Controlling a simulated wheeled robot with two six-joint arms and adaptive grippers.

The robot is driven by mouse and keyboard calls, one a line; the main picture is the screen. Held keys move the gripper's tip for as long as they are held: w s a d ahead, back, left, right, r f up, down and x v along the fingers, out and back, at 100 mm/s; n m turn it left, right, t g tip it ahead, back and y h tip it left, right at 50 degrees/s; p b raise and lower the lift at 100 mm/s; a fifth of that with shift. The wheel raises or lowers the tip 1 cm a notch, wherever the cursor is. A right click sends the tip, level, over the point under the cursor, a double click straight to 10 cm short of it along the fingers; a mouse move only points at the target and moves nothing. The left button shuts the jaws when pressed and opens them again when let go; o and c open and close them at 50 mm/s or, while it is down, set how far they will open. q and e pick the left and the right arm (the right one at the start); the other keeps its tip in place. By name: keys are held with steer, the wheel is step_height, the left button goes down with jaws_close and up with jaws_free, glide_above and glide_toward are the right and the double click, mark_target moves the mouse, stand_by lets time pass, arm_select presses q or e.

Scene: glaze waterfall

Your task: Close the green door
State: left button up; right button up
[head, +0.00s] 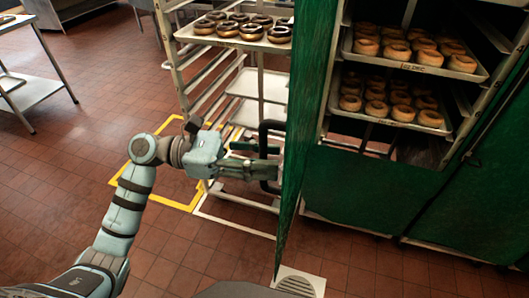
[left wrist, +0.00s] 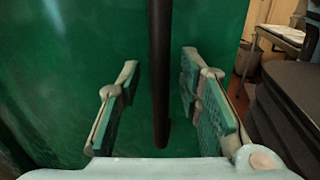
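The green door (head: 309,110) stands open, seen nearly edge-on in the head view, to the left of the green cabinet's opening. Its black handle (head: 266,132) is on the door's left face. My left gripper (head: 262,160) is at the handle. In the left wrist view the dark vertical handle bar (left wrist: 159,70) runs between the two open fingers of the left gripper (left wrist: 158,88), with visible gaps on both sides. The green door face (left wrist: 85,45) fills the background there. My right gripper is not in view.
The cabinet holds trays of pastries (head: 410,68) on shelves. A metal rack (head: 195,85) with a tray of glazed doughnuts (head: 240,28) stands behind my left gripper. A floor vent (head: 298,283) lies below the door.

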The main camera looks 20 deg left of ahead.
arm_select(q)
jaws_close()
steer(key=shift+d, duration=0.1)
stand_by(0.3)
